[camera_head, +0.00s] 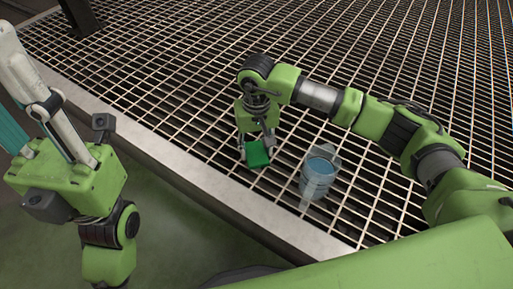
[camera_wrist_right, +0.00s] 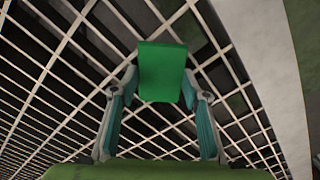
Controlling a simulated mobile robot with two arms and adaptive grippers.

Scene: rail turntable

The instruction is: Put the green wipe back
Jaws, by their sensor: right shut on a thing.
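The green wipe (camera_head: 257,154) is a small folded block between the fingertips of my right gripper (camera_head: 257,143), over the metal grating. In the right wrist view the wipe (camera_wrist_right: 162,70) sits between the two teal-padded fingers of the right gripper (camera_wrist_right: 162,95), which is shut on it. I cannot tell how far the wipe is above the grating. My left gripper (camera_head: 28,95) is at the far left, pointing up; its fingertips are partly cut off by the picture edge, and the gap between them is unclear.
A clear container with blue content (camera_head: 318,176) stands on the grating (camera_head: 170,65), right of the wipe. A pale metal edge (camera_head: 215,190) runs diagonally along the grating's near side, with a green floor (camera_head: 165,235) below. A dark post (camera_head: 82,15) stands at the back left.

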